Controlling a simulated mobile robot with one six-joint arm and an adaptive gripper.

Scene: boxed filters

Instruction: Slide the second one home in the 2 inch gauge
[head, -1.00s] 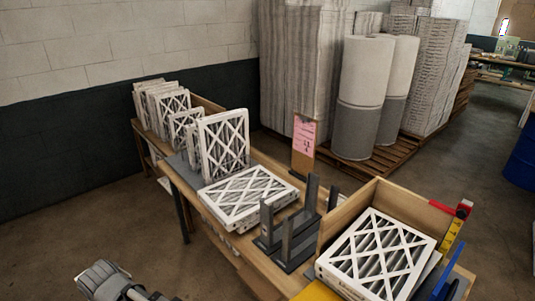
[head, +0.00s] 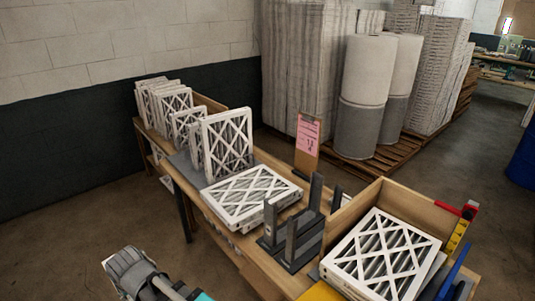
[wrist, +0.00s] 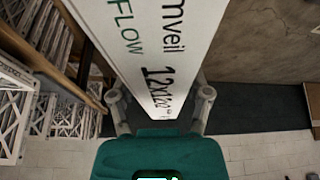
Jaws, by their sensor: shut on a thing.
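My gripper (wrist: 160,108) is shut on a white-framed filter (wrist: 150,55), with one finger on each side of its edge. The edge carries green "FLOW" lettering and black print that seems to begin "12x". The held filter's far end runs out of the top of the wrist view. The gauge, a dark grey stand with several upright posts (head: 291,239), is on the bench in the head view. No filter shows between its posts. I cannot read any size mark on it.
Flat filters (head: 252,194) lie left of the gauge, with a filter standing behind them (head: 228,145). A wooden box (head: 400,200) holding filters (head: 382,252) is at the right. A clipboard (head: 307,140) stands behind. More filters stand in a rack (head: 170,100) at the far left.

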